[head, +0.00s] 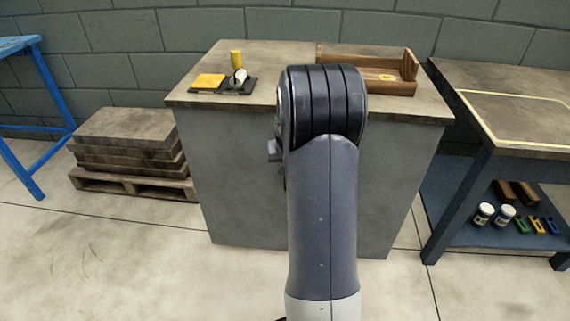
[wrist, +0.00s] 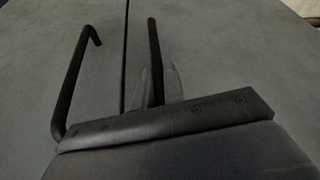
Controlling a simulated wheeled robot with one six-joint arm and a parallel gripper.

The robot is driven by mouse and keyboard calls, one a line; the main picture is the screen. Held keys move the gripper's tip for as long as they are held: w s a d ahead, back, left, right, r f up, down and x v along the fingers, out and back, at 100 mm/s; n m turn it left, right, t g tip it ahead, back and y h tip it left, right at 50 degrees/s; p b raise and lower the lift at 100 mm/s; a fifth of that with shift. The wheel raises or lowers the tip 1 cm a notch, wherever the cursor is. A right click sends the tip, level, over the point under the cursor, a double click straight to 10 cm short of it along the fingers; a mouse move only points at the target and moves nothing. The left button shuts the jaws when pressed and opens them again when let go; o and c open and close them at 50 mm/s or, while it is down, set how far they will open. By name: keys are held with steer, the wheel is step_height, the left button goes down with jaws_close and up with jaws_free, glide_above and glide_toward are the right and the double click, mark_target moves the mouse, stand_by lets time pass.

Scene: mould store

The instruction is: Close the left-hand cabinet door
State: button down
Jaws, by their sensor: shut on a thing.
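The grey cabinet (head: 240,180) stands straight ahead in the head view, its front partly hidden behind my arm. No door stands out from it in the parts that show. In the wrist view a narrow dark seam parts the left door (wrist: 40,60) from the right door (wrist: 225,60). The left door has a dark bar handle (wrist: 73,82), free of my gripper. A second dark bar handle (wrist: 155,50) is just right of the seam. My gripper (wrist: 158,88) has its fingers on either side of this right handle, shut on it. The head view hides my gripper.
On the cabinet top are a dark tray (head: 222,90) with yellow items and a wooden box (head: 370,75). A pallet of slabs (head: 130,140) stands left, a workbench (head: 510,105) right. The floor in front is clear.

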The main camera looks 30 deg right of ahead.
steer(key=shift+w+d+r, duration=0.15)
steer(key=shift+w, duration=0.05)
steer(key=c, duration=1.5)
jaws_free()
steer(key=p+v, duration=0.3)
steer(key=v, duration=0.7)
steer(key=shift+s+r, duration=0.2)
steer(key=shift+r, duration=0.1)
step_height(320, 180, down, 10)
steer(key=w+b, duration=0.1)
steer(key=b, duration=0.3)
steer(key=shift+w+a, duration=0.35)
